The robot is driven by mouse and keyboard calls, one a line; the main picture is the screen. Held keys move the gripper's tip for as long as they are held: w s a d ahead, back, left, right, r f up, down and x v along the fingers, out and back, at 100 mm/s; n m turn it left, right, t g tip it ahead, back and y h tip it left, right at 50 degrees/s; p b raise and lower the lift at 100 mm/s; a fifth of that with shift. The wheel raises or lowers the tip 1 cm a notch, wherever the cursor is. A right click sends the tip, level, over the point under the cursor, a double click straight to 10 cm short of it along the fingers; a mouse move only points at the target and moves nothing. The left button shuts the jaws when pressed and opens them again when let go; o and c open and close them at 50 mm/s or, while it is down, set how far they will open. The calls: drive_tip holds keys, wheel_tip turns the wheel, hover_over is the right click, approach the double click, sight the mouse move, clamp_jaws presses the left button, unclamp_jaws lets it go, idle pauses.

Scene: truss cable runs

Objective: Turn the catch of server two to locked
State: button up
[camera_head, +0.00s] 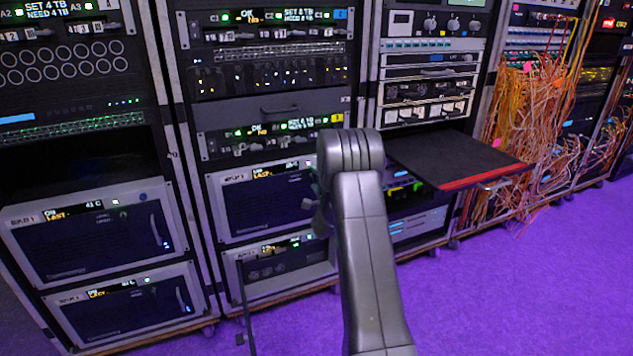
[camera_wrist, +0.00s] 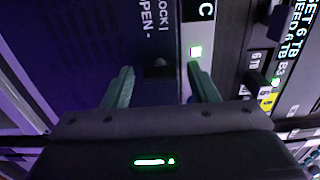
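In the wrist view, my gripper (camera_wrist: 160,72) is open, with one finger on each side of a small dark knob (camera_wrist: 158,70), which looks like the catch. Whether the fingers touch it cannot be told. The panel lettering "LOCK" and "OPEN -" (camera_wrist: 147,20) runs sideways just above it. The knob's angle is too dark to read. In the head view, my arm hides most of the gripper, which is at the right edge of a dark-fronted server (camera_head: 265,205) in the middle rack. The server labels are too small to read surely.
A dark shelf with a red front edge (camera_head: 485,178) juts out of the rack right of my arm. Orange cables (camera_head: 530,110) hang in a tangle farther right. A thin dark bar (camera_head: 246,305) stands at the lower left. The purple floor (camera_head: 520,290) is clear.

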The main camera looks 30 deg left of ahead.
drive_tip(key=shift+d, duration=0.1)
drive_tip(key=p+v, duration=0.2)
drive_tip(key=v, duration=1.1)
drive_tip(key=shift+s+d, duration=0.25)
drive_tip(key=b+x, duration=0.2)
drive_tip(key=x, duration=1.2)
drive_tip(key=shift+s+d, duration=0.15)
drive_tip(key=shift+s, duration=0.05)
